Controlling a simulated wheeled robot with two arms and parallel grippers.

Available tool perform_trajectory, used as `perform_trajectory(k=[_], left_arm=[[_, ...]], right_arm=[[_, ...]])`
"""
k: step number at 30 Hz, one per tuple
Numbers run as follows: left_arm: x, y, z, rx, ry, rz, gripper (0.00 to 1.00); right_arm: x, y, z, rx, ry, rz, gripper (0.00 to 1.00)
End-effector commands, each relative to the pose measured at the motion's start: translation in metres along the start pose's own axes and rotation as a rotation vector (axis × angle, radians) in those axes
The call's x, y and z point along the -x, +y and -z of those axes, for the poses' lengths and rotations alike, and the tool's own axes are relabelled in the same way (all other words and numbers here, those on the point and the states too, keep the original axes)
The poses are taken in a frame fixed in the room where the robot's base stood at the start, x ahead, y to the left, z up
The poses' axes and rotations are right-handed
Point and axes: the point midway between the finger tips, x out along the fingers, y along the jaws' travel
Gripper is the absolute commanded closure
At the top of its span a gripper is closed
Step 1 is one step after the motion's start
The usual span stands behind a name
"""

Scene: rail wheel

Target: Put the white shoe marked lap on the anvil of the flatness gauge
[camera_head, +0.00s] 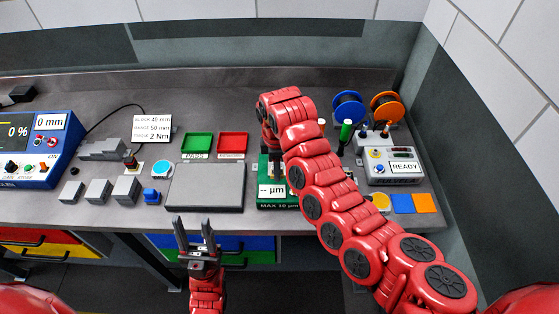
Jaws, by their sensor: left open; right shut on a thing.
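The flatness gauge (277,198) is a green unit with a white display reading "-- µm" and the words "MAX 10 µm" on its front. My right arm comes in from the lower right and bends down over it. My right gripper (272,145) points down just above or at the back of the gauge, largely covered by my arm. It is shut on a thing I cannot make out. The anvil is mostly hidden, and I cannot identify the white shoe marked lap. My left gripper (195,236) is open and empty, in front of the bench edge.
A grey plate (205,186) lies left of the gauge, with a green tray (197,145) and a red tray (233,145) behind it. Grey blocks (98,191) and a blue meter (40,150) stand left. A "READY" device (395,167) and spools (348,110) are right.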

Motion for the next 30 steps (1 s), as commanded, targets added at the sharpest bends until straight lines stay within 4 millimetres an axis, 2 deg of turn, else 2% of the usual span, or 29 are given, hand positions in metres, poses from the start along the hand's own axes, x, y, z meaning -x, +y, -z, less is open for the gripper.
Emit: perform_trajectory(k=[4, 12, 13, 14, 22, 30], left_arm=[[0.001, 0.000, 0.000, 0.000, 0.000, 0.000, 0.50], [-0.016, -0.001, 0.003, 0.000, 0.000, 0.000, 0.50], [-0.002, 0.000, 0.000, 0.000, 0.001, 0.000, 0.50], [0.003, 0.000, -0.001, 0.000, 0.000, 0.000, 0.50], [0.015, 0.001, -0.003, 0.000, 0.000, 0.000, 0.50], [0.050, 0.002, -0.008, 0.000, 0.000, 0.000, 0.50]], right_arm=[[0.003, 0.015, 0.000, -0.001, 0.002, -0.007, 1.00], [0.004, 0.044, -0.005, -0.004, 0.003, -0.005, 1.00], [-0.006, 0.046, -0.004, 0.001, -0.003, -0.008, 1.00], [-0.009, 0.048, -0.005, 0.000, -0.006, -0.007, 1.00], [-0.008, 0.054, -0.008, 0.004, -0.018, -0.006, 1.00], [-0.009, 0.067, -0.007, 0.000, -0.008, -0.010, 1.00]])
